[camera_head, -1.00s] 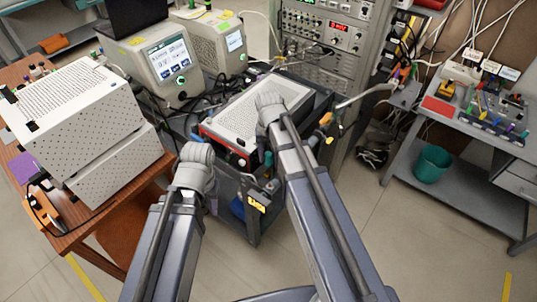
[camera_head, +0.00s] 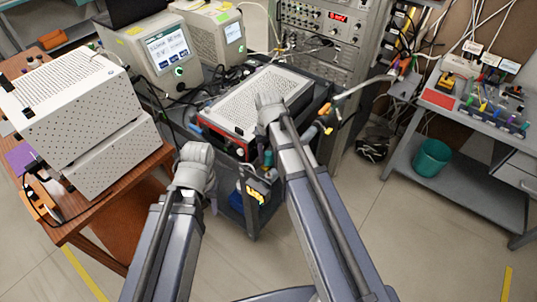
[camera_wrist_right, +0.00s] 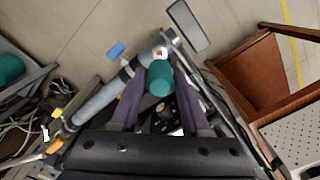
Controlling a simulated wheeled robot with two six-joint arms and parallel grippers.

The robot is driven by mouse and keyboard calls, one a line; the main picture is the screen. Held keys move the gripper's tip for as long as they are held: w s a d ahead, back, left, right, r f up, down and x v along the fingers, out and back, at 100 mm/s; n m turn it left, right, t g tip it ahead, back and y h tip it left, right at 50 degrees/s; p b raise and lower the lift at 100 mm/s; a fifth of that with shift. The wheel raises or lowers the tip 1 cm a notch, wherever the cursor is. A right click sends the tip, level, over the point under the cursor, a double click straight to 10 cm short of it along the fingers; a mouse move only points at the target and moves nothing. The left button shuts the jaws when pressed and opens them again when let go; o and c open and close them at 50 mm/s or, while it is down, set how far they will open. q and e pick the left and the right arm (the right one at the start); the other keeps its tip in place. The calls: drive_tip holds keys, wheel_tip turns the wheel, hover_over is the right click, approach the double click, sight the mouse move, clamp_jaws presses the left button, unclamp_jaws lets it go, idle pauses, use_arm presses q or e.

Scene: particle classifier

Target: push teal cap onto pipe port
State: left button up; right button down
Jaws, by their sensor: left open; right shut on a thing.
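The teal cap (camera_wrist_right: 158,82) is in the right wrist view, between the two purple-grey fingers of my right gripper (camera_wrist_right: 158,71), which is shut on it. The grey pipe (camera_wrist_right: 97,103) runs diagonally from lower left to upper right. Its upper end, with a pale port (camera_wrist_right: 161,52), lies just beyond the cap in the picture; I cannot tell whether they touch. In the head view a small teal piece (camera_head: 268,158) shows beside my right arm, whose gripper is mostly hidden. My left gripper (camera_head: 212,203) is open, small and partly hidden below its wrist.
A cart holds a white perforated box (camera_head: 262,92) and dark cables. A wooden table (camera_head: 115,210) with stacked white boxes (camera_head: 75,95) stands at left. A grey bench (camera_head: 470,135) and a teal bin (camera_head: 431,158) are at right. Floor is clear in front.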

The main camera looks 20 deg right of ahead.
sight(268, 162)
drive_tip(key=shift+f+b, duration=1.65)
drive_tip(key=shift+f, duration=0.3)
drive_tip(key=shift+f+b, duration=1.75)
drive_tip(key=shift+c, duration=1.5)
unclamp_jaws()
drive_tip(key=shift+r, duration=0.2)
wheel_tip(268, 162, up, 8)
drive_tip(key=p, duration=0.8)
drive_tip(key=shift+f, duration=0.2)
drive_tip(key=shift+f, duration=0.1)
